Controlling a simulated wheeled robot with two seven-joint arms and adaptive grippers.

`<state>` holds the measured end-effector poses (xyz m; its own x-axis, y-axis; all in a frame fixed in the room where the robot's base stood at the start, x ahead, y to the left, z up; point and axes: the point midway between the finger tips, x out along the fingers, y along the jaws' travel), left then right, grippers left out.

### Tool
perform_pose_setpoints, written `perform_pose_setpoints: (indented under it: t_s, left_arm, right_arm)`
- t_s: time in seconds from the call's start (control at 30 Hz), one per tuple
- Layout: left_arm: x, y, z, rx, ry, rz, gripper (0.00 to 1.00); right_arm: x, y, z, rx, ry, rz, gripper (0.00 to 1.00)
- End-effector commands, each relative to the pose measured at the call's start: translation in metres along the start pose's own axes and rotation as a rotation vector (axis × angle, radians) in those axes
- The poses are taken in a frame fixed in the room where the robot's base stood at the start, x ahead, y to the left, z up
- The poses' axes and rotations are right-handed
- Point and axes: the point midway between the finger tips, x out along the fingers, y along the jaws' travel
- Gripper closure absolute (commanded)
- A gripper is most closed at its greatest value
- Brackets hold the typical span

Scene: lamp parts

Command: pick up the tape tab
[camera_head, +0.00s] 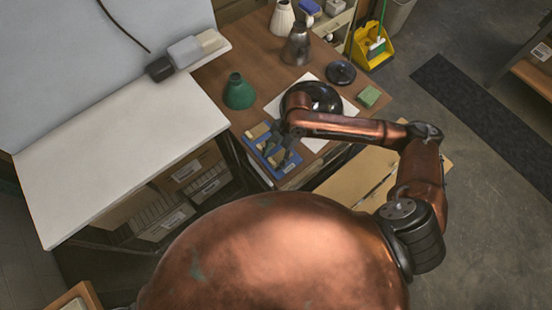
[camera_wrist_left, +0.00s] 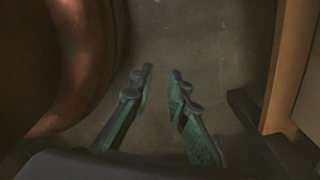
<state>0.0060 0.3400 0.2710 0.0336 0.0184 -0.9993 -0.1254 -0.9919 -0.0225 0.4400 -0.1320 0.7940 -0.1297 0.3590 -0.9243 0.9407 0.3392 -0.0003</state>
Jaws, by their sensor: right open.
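A blue tray (camera_head: 254,146) with small tan pieces in it lies at the near edge of the brown wooden table. I cannot make out which small piece is the tape tab; part of the tray is hidden by my right gripper. My right gripper (camera_head: 279,153) is open, its fingers pointing down over the right part of the tray. I cannot tell whether they touch anything. My left gripper (camera_wrist_left: 161,72) shows only in the left wrist view, its greenish fingers apart and empty above the grey floor.
On the brown table (camera_head: 225,75) stand a green shade (camera_head: 239,92), a grey metal shade (camera_head: 297,46), a cream shade (camera_head: 283,18), a dark disc (camera_head: 341,73) and a green block (camera_head: 368,96). A white tabletop (camera_head: 110,150) is at left.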

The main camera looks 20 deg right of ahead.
Motion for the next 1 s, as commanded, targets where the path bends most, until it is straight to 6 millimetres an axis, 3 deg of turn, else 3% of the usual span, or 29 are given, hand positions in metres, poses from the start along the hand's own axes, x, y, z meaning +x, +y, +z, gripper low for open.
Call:
perform_pose_setpoints:
  t_s: [0.27, 0.73, 1.0]
  left_arm:
    - [0.001, -0.002, -0.025, 0.005, 0.032, -0.002, 0.84]
    - [0.001, -0.002, -0.007, 0.002, 0.009, -0.002, 0.84]
    - [0.000, -0.002, -0.008, 0.002, 0.010, -0.002, 0.84]
  right_arm:
    - [0.005, 0.001, -0.001, -0.003, 0.000, -0.001, 0.52]
    - [0.005, 0.001, -0.001, -0.002, 0.000, 0.000, 0.83]
    - [0.004, 0.001, -0.001, -0.003, 0.000, 0.000, 0.83]
